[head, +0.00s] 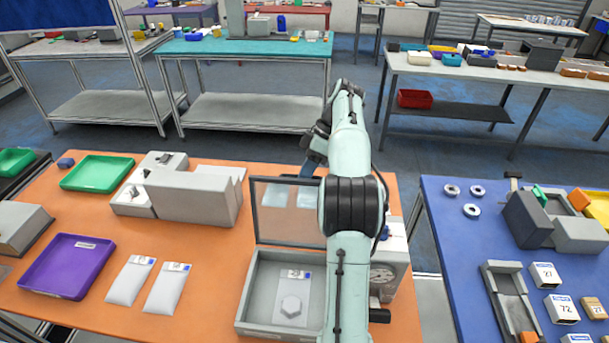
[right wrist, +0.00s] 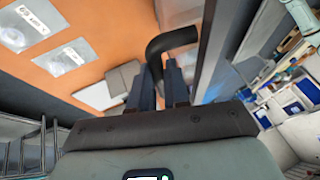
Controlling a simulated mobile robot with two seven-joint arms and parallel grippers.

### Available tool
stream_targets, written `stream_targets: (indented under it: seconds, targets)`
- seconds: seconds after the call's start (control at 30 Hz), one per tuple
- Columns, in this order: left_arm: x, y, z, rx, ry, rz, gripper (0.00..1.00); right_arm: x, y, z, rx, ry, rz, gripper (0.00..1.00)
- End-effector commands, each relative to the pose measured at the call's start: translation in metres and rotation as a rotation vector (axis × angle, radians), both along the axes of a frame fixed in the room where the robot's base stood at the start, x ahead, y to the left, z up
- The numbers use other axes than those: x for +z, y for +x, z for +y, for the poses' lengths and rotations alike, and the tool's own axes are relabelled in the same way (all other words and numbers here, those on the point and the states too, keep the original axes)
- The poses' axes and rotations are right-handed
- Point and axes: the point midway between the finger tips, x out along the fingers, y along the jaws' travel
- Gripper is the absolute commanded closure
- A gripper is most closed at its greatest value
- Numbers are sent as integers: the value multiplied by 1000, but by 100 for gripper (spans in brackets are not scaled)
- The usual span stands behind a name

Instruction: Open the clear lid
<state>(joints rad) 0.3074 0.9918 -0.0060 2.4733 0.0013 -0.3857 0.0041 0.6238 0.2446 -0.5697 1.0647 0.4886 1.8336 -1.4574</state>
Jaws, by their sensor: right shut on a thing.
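The clear lid (head: 270,225) has a dark frame and stands raised, roughly upright, at the back edge of the grey box (head: 243,305). Inside the open box lies a clear bag with a hexagonal part (head: 291,304). My right arm reaches over the box's right side. My right gripper (head: 308,168) is beyond the lid's top edge, partly hidden by the arm. In the right wrist view its dark fingers (right wrist: 160,72) are shut on a curved black handle (right wrist: 172,41) beside the lid's edge (right wrist: 207,50). My left gripper is not in view.
On the orange table (head: 215,275) are a purple tray (head: 66,265), a green tray (head: 97,173), two white bags (head: 131,281) and a grey block (head: 193,196). A light grey machine (head: 393,255) stands right of the box. A blue table (head: 450,240) is farther right.

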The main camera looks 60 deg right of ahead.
Motion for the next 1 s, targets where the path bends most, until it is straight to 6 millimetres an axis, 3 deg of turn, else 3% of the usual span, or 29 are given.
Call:
stream_targets:
  seconds: [0.03,0.33,0.37,0.4,0.57,0.63,0.77,1.0]
  targets:
    - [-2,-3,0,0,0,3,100,-20,-3,-10,-17,-17,37,100]
    - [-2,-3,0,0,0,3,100,-20,-3,-10,-17,-17,37,100]
    - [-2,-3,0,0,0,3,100,-20,-3,-10,-17,-17,37,79]
    - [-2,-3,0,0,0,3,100,-20,-3,-10,-18,-18,37,66]
    - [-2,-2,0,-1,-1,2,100,-19,-2,-10,-17,-19,35,49]
    - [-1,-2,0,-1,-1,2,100,-19,-2,-10,-17,-20,34,49]
    - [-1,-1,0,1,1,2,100,-18,-1,-10,-17,-22,31,60]
    - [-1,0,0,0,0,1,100,-15,1,-10,-16,-24,25,58]
